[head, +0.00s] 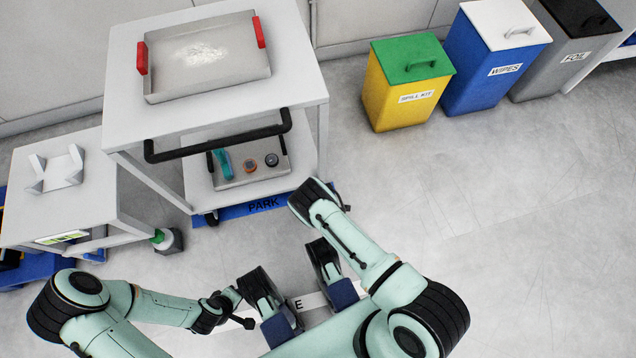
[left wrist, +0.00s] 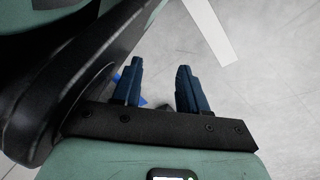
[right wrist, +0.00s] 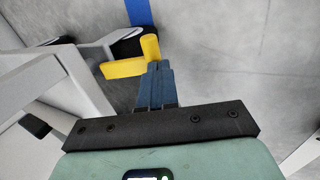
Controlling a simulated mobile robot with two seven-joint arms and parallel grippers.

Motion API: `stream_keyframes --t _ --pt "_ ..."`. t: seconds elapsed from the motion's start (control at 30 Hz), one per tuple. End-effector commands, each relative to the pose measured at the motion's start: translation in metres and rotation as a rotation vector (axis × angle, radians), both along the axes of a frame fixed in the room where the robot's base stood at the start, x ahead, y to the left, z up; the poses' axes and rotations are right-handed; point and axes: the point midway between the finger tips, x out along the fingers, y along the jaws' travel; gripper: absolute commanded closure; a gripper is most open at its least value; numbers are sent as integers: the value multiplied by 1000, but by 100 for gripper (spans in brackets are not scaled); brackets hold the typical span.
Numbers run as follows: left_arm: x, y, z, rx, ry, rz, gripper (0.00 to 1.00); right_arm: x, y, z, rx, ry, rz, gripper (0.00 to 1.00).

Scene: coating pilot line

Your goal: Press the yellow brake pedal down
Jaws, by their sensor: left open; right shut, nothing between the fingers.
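The yellow brake pedal (right wrist: 123,68) shows in the right wrist view, low beside the cart's frame, with a raised yellow end (right wrist: 151,47) on its right. My right gripper (right wrist: 158,66) is shut and empty, its fingertips at the pedal's near edge in that picture; I cannot tell if they touch. In the head view, my right arm reaches toward the white cart's (head: 225,112) lower right corner, and the pedal is hidden there. My left gripper (left wrist: 156,68) is open and empty above the floor.
The cart carries a metal tray with red handles (head: 205,60) on top and a small tray (head: 245,180) below. A blue PARK strip (head: 255,207) lies at its foot. A side table (head: 62,197) stands left. Bins (head: 408,85) stand at the back right. Floor right is clear.

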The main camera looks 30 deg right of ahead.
Motion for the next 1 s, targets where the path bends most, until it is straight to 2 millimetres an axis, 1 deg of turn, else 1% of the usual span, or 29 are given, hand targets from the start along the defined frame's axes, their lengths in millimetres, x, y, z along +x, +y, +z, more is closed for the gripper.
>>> stream_keyframes --t 0.1,0.4,0.83,1.0 --pt "-8 1 -7 -1 27 2 57 0 0 -6 0 1 1 100" --pt "-15 2 -12 -4 52 5 57 -1 0 -10 0 2 1 100" --pt "-15 2 -12 -3 52 4 57 -2 1 -11 1 6 1 100" --pt "-8 1 -5 -2 27 2 57 1 1 -2 0 5 1 100"
